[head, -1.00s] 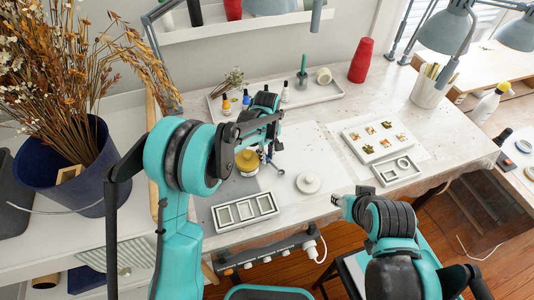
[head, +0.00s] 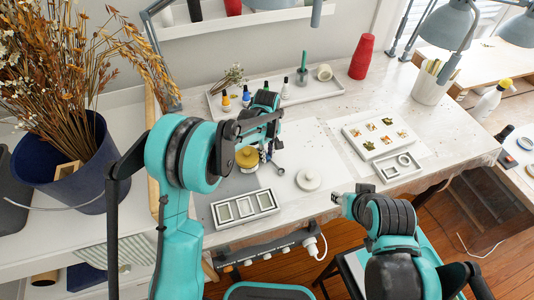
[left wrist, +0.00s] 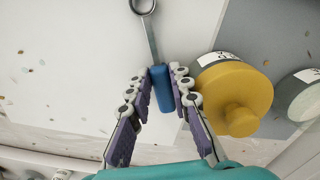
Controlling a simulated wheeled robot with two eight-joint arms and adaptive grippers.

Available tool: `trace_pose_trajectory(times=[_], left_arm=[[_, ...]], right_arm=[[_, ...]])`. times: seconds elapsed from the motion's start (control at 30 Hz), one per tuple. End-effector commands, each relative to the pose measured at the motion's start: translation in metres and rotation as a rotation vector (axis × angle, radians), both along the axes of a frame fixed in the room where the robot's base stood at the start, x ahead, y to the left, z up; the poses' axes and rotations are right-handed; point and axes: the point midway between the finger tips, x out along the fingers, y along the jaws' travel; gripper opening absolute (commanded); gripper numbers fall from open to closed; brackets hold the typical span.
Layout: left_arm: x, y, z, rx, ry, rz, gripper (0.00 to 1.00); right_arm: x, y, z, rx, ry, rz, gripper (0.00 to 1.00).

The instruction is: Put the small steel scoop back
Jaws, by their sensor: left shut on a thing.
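The small scoop shows in the left wrist view as a blue handle (left wrist: 161,88) with a steel shaft and a round steel bowl (left wrist: 143,5) towards the top edge. My left gripper (left wrist: 161,82) has its fingers on both sides of the blue handle and is shut on it. In the head view my left gripper (head: 268,143) is low over the worktable, just right of a yellow-lidded jar (head: 247,158). The arm partly hides the scoop there. My right gripper (head: 337,198) is at the table's front edge, away from the scoop; its fingers are too small to read.
The yellow lid (left wrist: 235,100) is close beside the fingers. A three-part mould (head: 244,208) lies in front, and a white round piece (head: 308,179) lies to the right. A white tray (head: 334,93) with bottles stands behind. White paper around the round piece is mostly clear.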

Motion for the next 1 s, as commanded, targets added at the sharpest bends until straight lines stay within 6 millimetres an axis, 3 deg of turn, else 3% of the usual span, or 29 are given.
trace_pose_trajectory(times=[0.1, 0.13, 0.2, 0.57, 0.67, 1.0], left_arm=[[0.0, 0.0, -0.003, 0.0, 0.0, 0.0, 0.0], [0.0, 0.0, -0.002, 0.0, 0.0, 0.0, 0.28], [0.0, 0.0, -0.002, 0.0, 0.0, 0.0, 0.44], [0.0, 0.0, 0.002, 0.0, 0.0, 0.0, 0.44], [0.0, 0.0, 0.014, 0.0, 0.0, 0.0, 0.44], [-0.001, 0.001, 0.086, 0.0, 0.0, 0.0, 0.44]], right_arm=[[0.0, 0.0, -0.003, 0.0, 0.0, 0.0, 0.4], [0.0, 0.0, -0.002, 0.0, 0.0, 0.0, 0.4], [0.0, 0.0, -0.002, 0.0, 0.0, 0.0, 0.4], [0.0, 0.0, -0.001, 0.0, 0.0, 0.0, 0.4], [0.0, 0.0, -0.001, 0.0, 0.0, 0.0, 0.4], [0.0, 0.0, -0.001, 0.0, 0.0, 0.0, 0.4]])
